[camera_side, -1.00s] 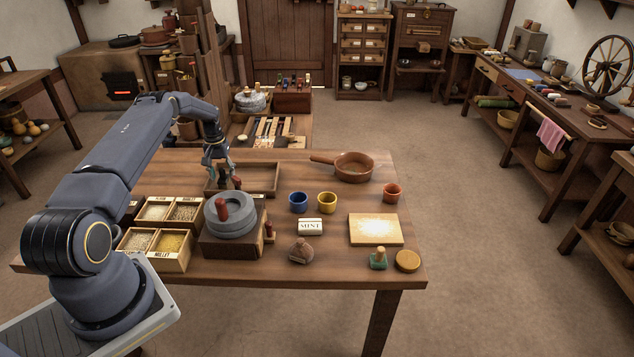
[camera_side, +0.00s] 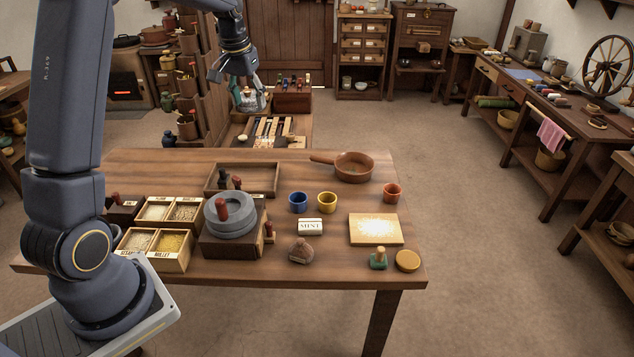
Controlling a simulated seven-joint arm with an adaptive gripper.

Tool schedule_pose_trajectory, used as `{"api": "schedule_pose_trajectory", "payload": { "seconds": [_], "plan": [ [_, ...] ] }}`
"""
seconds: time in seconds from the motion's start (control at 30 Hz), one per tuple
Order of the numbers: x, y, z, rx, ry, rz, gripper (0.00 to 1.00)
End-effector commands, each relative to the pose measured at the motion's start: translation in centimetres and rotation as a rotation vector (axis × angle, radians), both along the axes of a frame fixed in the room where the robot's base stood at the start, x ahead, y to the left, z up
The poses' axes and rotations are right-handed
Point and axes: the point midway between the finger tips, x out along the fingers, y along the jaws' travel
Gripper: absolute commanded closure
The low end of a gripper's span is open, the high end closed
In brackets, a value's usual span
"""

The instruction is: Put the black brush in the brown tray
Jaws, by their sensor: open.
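The brown tray (camera_side: 262,192) is a shallow rectangular wooden tray at the back left of the table. A small upright dark piece, seemingly the black brush (camera_side: 222,181), is at the tray's left end. A dark reddish knob or handle (camera_side: 237,183) shows just right of it; at this size I cannot tell the two apart well. My gripper (camera_side: 230,88) is open and empty, high above and behind the tray, well clear of it.
A stone quern (camera_side: 230,222) with a red handle stands in front of the tray. Grain boxes (camera_side: 155,262) are to its left. Blue (camera_side: 298,201) and yellow (camera_side: 327,202) cups and a brown pan (camera_side: 354,166) are to the right. A low shelf of tools lies behind the table.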

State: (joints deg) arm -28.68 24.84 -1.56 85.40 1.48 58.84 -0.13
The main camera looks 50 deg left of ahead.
Motion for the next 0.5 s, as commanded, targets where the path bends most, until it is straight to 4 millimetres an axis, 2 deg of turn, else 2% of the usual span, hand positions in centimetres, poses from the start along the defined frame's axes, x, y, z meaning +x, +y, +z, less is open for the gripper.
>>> {"api": "schedule_pose_trajectory", "payload": {
  "seconds": [0.03,0.1,0.2,0.33,0.4,0.5],
  "plan": [
    [-1.3,-3.3,2.5,0.016,-0.029,-0.049,0.42],
    [-3.6,-7.3,5.0,0.033,-0.065,-0.111,0.42],
    [-7.8,-12.5,7.2,0.050,-0.118,-0.198,0.42],
    [-13.9,-17.8,8.0,0.062,-0.189,-0.306,0.42],
    [-16.9,-19.7,7.5,0.063,-0.223,-0.356,0.42],
    [-20.2,-21.5,6.4,0.062,-0.261,-0.413,0.42]
  ]
}}
